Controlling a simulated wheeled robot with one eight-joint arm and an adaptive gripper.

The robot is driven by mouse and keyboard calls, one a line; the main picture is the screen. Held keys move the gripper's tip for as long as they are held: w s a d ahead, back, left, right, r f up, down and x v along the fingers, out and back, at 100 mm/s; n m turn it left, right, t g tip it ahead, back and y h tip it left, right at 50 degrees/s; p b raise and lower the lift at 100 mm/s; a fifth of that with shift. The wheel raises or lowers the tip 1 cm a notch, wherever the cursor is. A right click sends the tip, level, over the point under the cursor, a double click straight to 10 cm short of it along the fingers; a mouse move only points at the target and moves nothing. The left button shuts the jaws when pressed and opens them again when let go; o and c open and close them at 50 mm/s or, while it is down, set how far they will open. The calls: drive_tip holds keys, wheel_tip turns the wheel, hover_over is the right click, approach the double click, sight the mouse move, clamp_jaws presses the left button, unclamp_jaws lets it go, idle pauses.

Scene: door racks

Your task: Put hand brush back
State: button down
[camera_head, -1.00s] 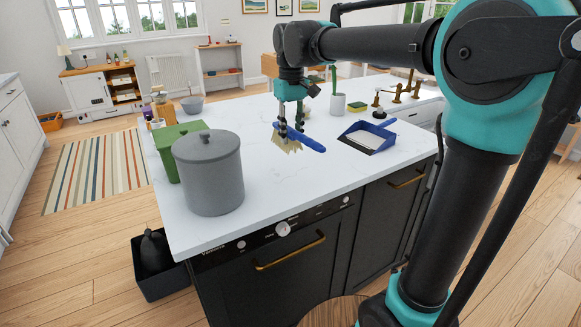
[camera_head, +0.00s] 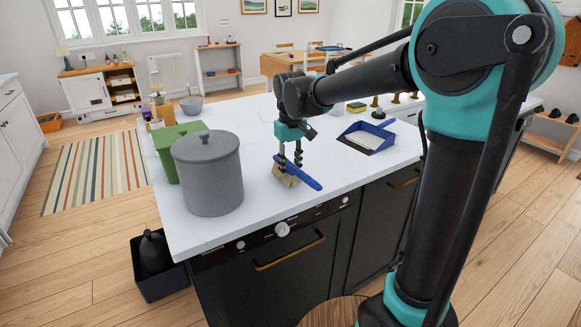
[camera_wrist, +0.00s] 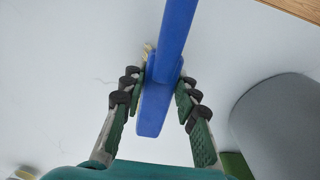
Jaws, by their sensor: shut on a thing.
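The hand brush (camera_head: 300,177) has a blue handle and pale bristles. It is near the front edge of the white counter, right of the grey pot. My gripper (camera_head: 290,166) points down and is shut on the brush. In the wrist view the blue brush (camera_wrist: 160,85) lies between the two fingers of my gripper (camera_wrist: 160,95). I cannot tell whether the bristles touch the counter. A blue dustpan (camera_head: 367,137) lies on the counter to the right, apart from the brush.
A grey lidded pot (camera_head: 208,172) and a green box (camera_head: 171,152) stand at the counter's left. A sponge (camera_head: 356,107) and brass taps are behind the dustpan. A black bin (camera_head: 158,265) stands on the floor. The counter's middle is clear.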

drive_tip(key=shift+f, duration=0.25)
drive_tip(key=shift+f, duration=0.4)
drive_tip(key=c, duration=1.2)
unclamp_jaws()
drive_tip(key=shift+o, duration=0.2)
drive_tip(key=shift+r, duration=0.1)
wheel_tip(320, 180, up, 13)
